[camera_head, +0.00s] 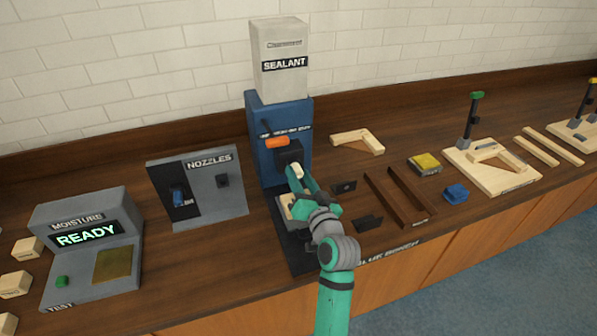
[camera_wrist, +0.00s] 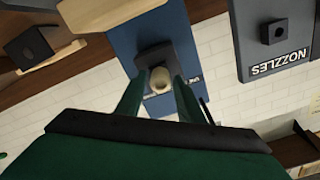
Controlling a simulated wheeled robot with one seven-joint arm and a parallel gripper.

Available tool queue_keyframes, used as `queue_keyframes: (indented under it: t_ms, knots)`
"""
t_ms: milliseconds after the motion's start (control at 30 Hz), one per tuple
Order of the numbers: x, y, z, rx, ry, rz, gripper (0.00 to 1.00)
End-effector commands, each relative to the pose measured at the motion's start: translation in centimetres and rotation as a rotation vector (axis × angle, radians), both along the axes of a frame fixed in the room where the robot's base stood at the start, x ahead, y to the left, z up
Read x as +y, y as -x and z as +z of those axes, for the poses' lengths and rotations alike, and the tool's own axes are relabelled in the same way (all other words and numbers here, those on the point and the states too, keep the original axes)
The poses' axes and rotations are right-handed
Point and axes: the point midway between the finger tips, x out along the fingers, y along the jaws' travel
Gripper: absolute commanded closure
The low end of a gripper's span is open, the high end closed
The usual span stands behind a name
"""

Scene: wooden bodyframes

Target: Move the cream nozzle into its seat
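The cream nozzle (camera_head: 297,170) is at the dark seat block (camera_head: 289,154) on the front of the blue sealant machine (camera_head: 266,125). In the wrist view the nozzle (camera_wrist: 160,79) shows end-on against the dark block (camera_wrist: 154,57), and it appears to sit in it; the contact itself is hidden. My gripper (camera_wrist: 161,84) has one green finger on each side of the nozzle, with a visible gap on both sides, so it looks open. In the head view my gripper (camera_head: 302,182) is right in front of the seat, partly covering the nozzle's lower side.
The nozzle rack (camera_head: 226,197) stands at left with a blue nozzle (camera_head: 177,195) and an empty dark holder (camera_head: 222,180). An orange handle (camera_head: 277,142) is just above the seat. A wooden piece (camera_head: 284,205) lies below my gripper. Dark brackets (camera_head: 368,222) lie close at right.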

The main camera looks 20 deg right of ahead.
Motion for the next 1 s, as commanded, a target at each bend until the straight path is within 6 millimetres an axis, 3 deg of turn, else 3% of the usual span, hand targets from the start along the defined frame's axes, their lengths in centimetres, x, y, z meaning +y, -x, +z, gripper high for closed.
queue_keyframes:
  t_ms: [33,133,1000]
  knots:
    - [0.04,0.00,0.00,0.000,0.000,0.000,0.79]
    - [0.02,0.01,0.00,0.000,0.000,0.000,1.00]
    - [-0.05,0.88,0.03,0.000,0.000,0.000,1.00]
